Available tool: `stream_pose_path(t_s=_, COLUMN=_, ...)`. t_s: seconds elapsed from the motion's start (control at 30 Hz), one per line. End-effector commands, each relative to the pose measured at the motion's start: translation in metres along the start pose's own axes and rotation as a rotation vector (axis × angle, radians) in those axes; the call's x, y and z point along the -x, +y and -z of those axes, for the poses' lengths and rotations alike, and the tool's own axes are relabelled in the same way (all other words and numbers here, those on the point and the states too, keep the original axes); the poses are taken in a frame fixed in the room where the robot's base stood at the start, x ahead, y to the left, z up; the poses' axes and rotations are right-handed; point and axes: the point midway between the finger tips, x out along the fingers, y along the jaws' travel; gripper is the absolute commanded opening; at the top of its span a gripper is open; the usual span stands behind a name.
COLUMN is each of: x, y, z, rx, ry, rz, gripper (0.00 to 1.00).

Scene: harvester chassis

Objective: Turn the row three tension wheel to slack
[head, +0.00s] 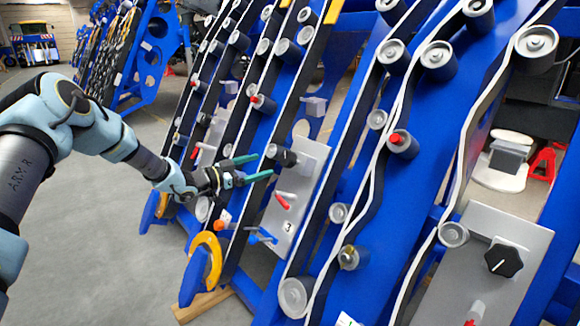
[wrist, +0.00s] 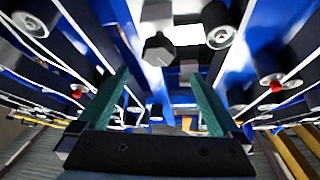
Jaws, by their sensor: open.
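The row three tension wheel (head: 281,155) is a dark knob at the top of a grey plate (head: 308,185) marked "3" in the head view. In the wrist view the dark, faceted wheel (wrist: 158,48) stands at upper centre, between and beyond the fingertips. My gripper (head: 265,165) is open, its two teal fingers pointing at the wheel from the left. The wrist view also shows my gripper (wrist: 159,76) with empty space between its fingers. The fingers look close to the wheel; I cannot tell whether they touch it. The wheel's pointer mark is not clear.
A red-tipped lever (head: 283,200) and a blue handle (head: 262,238) sit lower on the same plate. A similar black knob (head: 503,260) is on the nearer plate at right. Blue frames with rollers and belts stand close on the right. The grey floor (head: 90,240) at left is clear.

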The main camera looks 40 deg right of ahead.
Motion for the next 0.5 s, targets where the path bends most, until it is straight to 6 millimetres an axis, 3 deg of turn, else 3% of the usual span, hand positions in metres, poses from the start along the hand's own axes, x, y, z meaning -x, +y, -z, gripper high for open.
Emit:
stream_pose_path(t_s=0.17, x=-0.016, y=0.004, z=0.001, rx=-0.003, ry=0.015, rz=-0.012, gripper=1.0)
stream_pose_path(t_s=0.5, x=-0.076, y=0.004, z=0.001, rx=-0.003, ry=0.013, rz=-0.009, gripper=1.0)
